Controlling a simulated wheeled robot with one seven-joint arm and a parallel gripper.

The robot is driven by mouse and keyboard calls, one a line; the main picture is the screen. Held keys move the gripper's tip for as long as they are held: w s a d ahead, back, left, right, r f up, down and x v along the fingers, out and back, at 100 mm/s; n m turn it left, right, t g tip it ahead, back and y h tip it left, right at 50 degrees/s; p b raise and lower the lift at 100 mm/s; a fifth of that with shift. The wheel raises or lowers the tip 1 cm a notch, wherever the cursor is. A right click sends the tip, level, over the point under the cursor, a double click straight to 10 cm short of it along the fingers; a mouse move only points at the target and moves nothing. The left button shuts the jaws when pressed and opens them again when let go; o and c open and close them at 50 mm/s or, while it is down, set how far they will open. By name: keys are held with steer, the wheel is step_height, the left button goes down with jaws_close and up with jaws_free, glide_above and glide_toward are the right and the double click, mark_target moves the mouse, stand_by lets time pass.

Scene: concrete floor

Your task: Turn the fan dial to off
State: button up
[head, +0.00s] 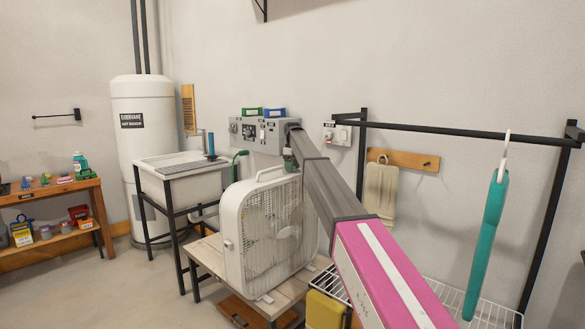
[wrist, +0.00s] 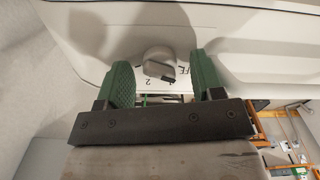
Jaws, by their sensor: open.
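The white box fan (head: 262,232) stands upright on a low wooden table. In the wrist view, its grey-white dial (wrist: 158,62) sits on the white housing (wrist: 250,60), over a label with a "2" and partly hidden letters. A dark mark on the dial faces the label; its exact setting cannot be told. My gripper (wrist: 163,70) is open, with one green finger on each side of the dial and visible gaps between. In the head view, my gripper (head: 290,160) is above the fan's top, and the dial cannot be made out.
A white sink (head: 180,190) and a tall white tank (head: 143,130) stand left of the fan. Grey wall boxes (head: 258,135) are behind it. A black rack (head: 450,130) with a hanging teal item (head: 487,240) is on the right. Floor at the left front is clear.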

step_height(320, 180, up, 11)
stand_by(0.5)
steer(key=shift+f, duration=0.15)
